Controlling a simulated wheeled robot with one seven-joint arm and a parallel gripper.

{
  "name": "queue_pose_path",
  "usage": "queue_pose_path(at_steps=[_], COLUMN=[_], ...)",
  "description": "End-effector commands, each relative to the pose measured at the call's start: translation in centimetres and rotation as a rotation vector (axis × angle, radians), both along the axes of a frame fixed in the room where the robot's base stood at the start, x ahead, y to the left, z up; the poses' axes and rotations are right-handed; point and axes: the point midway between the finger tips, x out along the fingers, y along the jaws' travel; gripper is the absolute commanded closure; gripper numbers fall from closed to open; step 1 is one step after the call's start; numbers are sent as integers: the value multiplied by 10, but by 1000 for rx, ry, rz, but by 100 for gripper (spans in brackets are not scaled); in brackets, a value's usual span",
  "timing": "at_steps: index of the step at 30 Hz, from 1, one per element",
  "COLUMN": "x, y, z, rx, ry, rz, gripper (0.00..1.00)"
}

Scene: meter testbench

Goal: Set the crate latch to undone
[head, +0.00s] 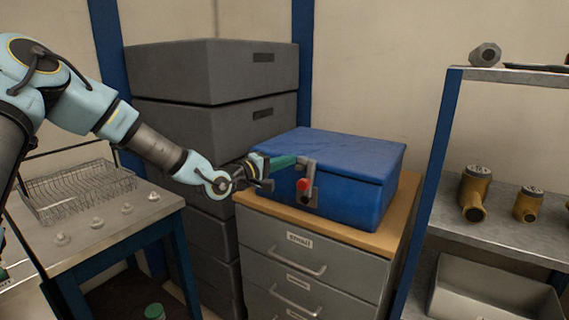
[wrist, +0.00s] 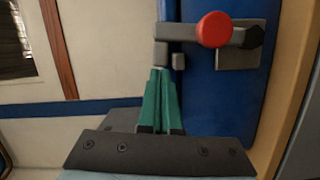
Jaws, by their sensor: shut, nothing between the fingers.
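The blue crate (head: 340,165) sits closed on the wooden top of a drawer cabinet. Its latch (head: 307,184) is on the front face, a grey metal piece with a red knob. In the wrist view the latch's red knob (wrist: 213,29) sits on a grey arm running across a metal plate (wrist: 238,58). My gripper (head: 297,161) is at the crate's front, its green fingers pointing at the latch's upper end. In the wrist view my gripper (wrist: 158,72) is shut and empty, with its fingertips at a grey block on the latch arm's end. I cannot tell whether they touch it.
The drawer cabinet (head: 300,255) has a wooden top (head: 400,215). Stacked grey boxes (head: 210,75) stand behind left. A bench with a wire rack (head: 80,190) is at left. A shelf (head: 510,225) with brass meters (head: 474,190) stands at right.

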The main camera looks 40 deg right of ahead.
Motion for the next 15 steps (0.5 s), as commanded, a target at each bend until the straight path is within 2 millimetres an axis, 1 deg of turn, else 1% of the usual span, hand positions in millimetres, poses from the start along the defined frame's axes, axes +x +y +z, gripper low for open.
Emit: queue_pose_path(at_steps=[5,15], x=[-15,-54], y=[-4,-14], z=[4,5], rx=[27,106], ry=[-108,-419], rz=[-4,-4], gripper=[100,100])
